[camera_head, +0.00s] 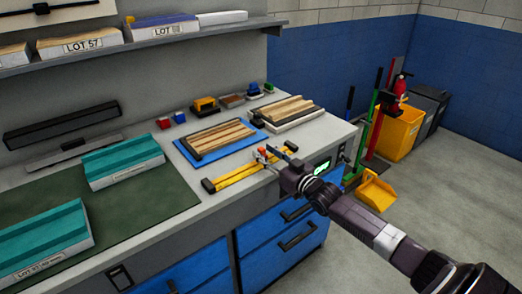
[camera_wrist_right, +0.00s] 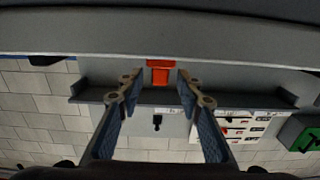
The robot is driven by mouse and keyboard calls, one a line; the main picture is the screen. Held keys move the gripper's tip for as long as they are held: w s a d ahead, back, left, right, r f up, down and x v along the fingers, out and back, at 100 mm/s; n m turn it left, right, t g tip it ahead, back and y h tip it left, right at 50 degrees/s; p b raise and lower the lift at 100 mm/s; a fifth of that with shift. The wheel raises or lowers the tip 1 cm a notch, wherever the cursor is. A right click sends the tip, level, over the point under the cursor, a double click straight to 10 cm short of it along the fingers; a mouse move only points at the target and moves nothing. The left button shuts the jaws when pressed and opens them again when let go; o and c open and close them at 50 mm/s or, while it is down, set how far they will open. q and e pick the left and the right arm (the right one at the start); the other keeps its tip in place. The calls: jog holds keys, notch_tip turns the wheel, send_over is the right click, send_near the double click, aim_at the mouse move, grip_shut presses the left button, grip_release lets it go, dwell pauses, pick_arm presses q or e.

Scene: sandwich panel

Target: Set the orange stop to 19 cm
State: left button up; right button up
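A yellow measuring rail (camera_head: 238,178) lies on the counter near its front edge in the head view. The orange stop (camera_head: 261,154) shows as a small orange patch by the rail, beside my right gripper (camera_head: 278,153). In the right wrist view the stop (camera_wrist_right: 159,71) is an orange-red block between and just beyond the two fingertips of my right gripper (camera_wrist_right: 159,77). The fingers are apart, with visible gaps on both sides of the block. The scale marks are too small to read. My left gripper is not in view.
A blue board with wood strips (camera_head: 205,155) and a second wooden panel (camera_head: 292,112) lie behind the rail. Teal blocks (camera_head: 124,163) rest on a green mat (camera_head: 140,212) at the left. Blue drawers (camera_head: 282,230) are below the counter.

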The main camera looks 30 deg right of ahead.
jog(key=shift+w, duration=1.15)
jog(key=shift+c, duration=0.3)
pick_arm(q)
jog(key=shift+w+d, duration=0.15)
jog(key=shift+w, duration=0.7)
pick_arm(e)
grip_shut()
jog(key=shift+a, duration=0.1)
